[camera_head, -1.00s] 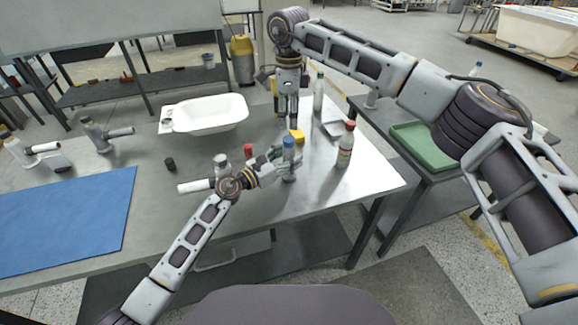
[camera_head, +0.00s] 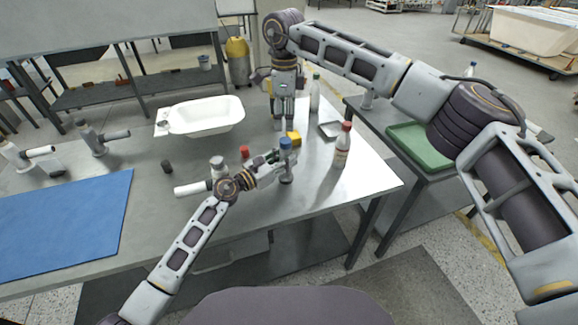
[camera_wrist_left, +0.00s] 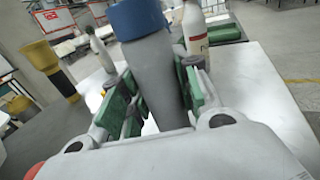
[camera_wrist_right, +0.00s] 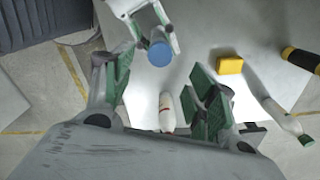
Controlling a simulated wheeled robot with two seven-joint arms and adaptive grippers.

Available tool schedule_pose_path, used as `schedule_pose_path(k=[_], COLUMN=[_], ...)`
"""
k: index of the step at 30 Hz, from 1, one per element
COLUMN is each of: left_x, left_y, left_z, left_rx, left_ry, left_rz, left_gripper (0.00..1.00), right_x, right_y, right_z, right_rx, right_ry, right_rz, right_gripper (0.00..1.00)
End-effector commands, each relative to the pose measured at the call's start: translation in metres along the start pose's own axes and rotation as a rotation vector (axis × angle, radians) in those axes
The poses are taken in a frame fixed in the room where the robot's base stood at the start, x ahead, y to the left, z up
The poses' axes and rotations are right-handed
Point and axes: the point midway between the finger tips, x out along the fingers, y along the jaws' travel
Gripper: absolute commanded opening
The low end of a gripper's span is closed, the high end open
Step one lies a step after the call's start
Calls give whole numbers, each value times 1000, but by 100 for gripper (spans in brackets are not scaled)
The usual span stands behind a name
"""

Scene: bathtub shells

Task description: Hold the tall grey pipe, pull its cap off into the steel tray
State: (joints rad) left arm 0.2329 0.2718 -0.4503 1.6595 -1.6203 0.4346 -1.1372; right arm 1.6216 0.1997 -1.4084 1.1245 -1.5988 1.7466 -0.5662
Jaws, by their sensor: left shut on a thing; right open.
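The tall grey pipe (camera_head: 286,172) stands upright near the front of the steel table, with a blue cap (camera_head: 286,143) on its top. My left gripper (camera_head: 283,160) is shut on the pipe below the cap. In the left wrist view the pipe (camera_wrist_left: 155,68) rises between the green finger pads, under the blue cap (camera_wrist_left: 137,18). My right gripper (camera_head: 283,121) is open and empty, behind the pipe, pointing down. The right wrist view shows the blue cap (camera_wrist_right: 160,53) beyond its open fingers.
A white basin (camera_head: 207,116), red cap (camera_head: 244,153) and white pipe fitting (camera_head: 195,187) are left.

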Motion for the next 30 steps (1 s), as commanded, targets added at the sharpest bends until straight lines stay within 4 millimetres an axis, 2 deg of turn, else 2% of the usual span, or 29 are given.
schedule_pose_path(k=[5,11,20,30], left_x=[0,0,0,0], left_y=[0,0,0,0], left_z=[0,0,0,0], left_rx=[0,0,0,0], left_ry=[0,0,0,0], left_rz=[0,0,0,0], left_gripper=[0,0,0,0], right_x=[6,23,39,27], right_y=[6,25,75,130], right_z=[10,40,106,166], right_rx=[-8,-30,-43,3], right_ry=[-35,-150,-425,-739], right_rz=[16,69,207,391], right_gripper=[60,60,60,60])
